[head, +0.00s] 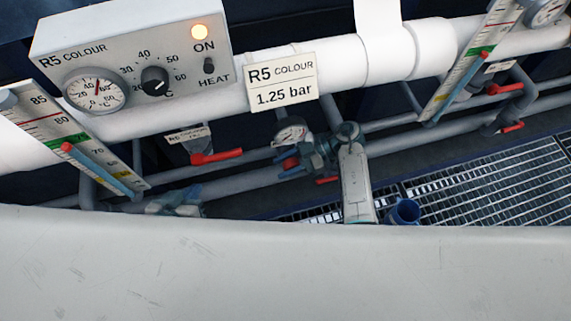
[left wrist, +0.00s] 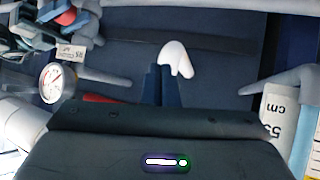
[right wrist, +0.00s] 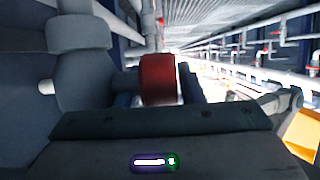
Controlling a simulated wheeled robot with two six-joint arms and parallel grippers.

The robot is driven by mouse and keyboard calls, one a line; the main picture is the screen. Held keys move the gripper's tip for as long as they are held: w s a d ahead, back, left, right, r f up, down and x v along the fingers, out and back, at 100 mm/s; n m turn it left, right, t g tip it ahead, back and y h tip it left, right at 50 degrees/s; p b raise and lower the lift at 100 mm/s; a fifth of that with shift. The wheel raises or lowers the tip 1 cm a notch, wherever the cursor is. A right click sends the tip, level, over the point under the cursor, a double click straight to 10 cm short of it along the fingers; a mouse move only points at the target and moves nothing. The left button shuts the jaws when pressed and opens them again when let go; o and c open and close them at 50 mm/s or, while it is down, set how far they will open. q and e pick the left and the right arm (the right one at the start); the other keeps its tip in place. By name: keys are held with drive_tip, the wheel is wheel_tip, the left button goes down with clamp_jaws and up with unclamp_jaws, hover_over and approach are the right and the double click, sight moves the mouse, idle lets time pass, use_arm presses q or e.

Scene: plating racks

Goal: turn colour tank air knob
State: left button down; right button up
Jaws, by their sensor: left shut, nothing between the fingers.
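The red air knob (head: 290,163) sits beside a small round gauge (head: 290,132), below the sign "R5 COLOUR 1.25 bar" (head: 281,82). My right gripper (head: 303,158) is at the knob. In the right wrist view the red knob (right wrist: 158,78) fills the space between the two dark fingers, which look flush against its sides. The gauge also shows in the left wrist view (left wrist: 51,82), but its reading is too small to tell. My left gripper (head: 168,207) is low on the left, apart from the knob. Its fingers (left wrist: 162,85) are together and empty, with a white rounded pipe end behind them.
A heater box (head: 130,50) with a dial and lit lamp hangs at upper left. A level scale (head: 75,140) stands left. Red valve handles (head: 215,157) stick out from grey pipes. A blue cup-like part (head: 404,212) and floor grating (head: 490,180) lie right. A pale tank wall (head: 280,265) fills the foreground.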

drive_tip(key=shift+c, duration=0.2)
drive_tip(key=c, duration=0.7)
drive_tip(key=shift+o, duration=0.2)
drive_tip(key=shift+y, duration=0.3)
drive_tip(key=shift+r+g+y+p, duration=0.2)
drive_tip(key=shift+g+y+p, duration=0.1)
drive_tip(key=shift+y+p, duration=0.45)
drive_tip(key=shift+d+g+y, duration=0.1)
drive_tip(key=shift+g+y, duration=0.2)
drive_tip(key=shift+y, duration=0.45)
drive_tip(key=shift+d+g+y+b, duration=0.1)
drive_tip(key=shift+g+y+b, duration=0.3)
drive_tip(key=shift+y, duration=0.5)
drive_tip(key=shift+r+y+b, duration=0.2)
drive_tip(key=shift+y+b, duration=0.1)
drive_tip(key=shift+y, duration=0.3)
